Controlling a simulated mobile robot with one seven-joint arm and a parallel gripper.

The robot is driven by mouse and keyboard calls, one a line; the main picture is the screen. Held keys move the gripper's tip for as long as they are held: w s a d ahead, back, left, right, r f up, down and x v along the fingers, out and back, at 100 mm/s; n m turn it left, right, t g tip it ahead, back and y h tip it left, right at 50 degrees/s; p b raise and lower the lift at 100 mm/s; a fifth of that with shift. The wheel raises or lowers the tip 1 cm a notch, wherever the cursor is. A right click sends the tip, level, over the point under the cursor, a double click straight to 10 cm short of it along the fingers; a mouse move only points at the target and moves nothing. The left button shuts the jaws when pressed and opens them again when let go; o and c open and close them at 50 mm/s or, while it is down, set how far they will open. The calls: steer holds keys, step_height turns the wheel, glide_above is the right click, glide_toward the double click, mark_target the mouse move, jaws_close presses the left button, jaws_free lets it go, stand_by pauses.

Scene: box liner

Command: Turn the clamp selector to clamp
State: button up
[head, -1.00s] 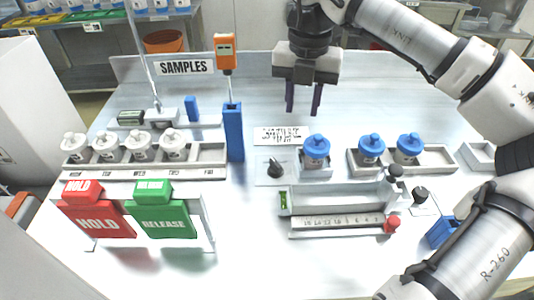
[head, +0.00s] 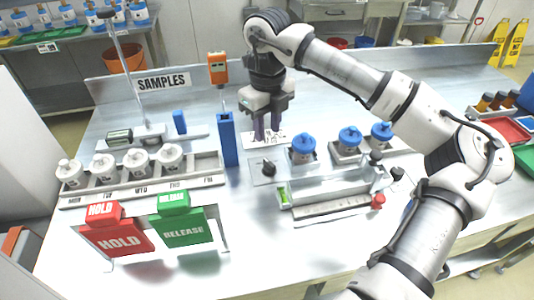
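A black knob (head: 268,168) sits on a small flat plate in the middle of the bench, left of a blue-lidded jar (head: 303,148). A second dark knob (head: 397,173) sits at the right end of the clear tray (head: 330,186). I cannot read which knob is the clamp selector. My gripper (head: 266,136) points down behind the first knob, over a white label (head: 262,140) that it partly hides. Its two dark fingers are apart with nothing visible between them. It appears not to touch the knob.
A blue upright holder (head: 228,140) stands left of my gripper. White jars (head: 105,168) stand in a rack at left, behind red HOLD (head: 118,236) and green RELEASE (head: 183,228) signs. More blue-lidded jars (head: 349,139) stand at right.

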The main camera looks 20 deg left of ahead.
mark_target(267, 161)
step_height(267, 161, down, 10)
steer(key=shift+r+p, duration=0.1)
steer(key=shift+p, duration=1)
steer(key=shift+c, duration=0.2)
jaws_close()
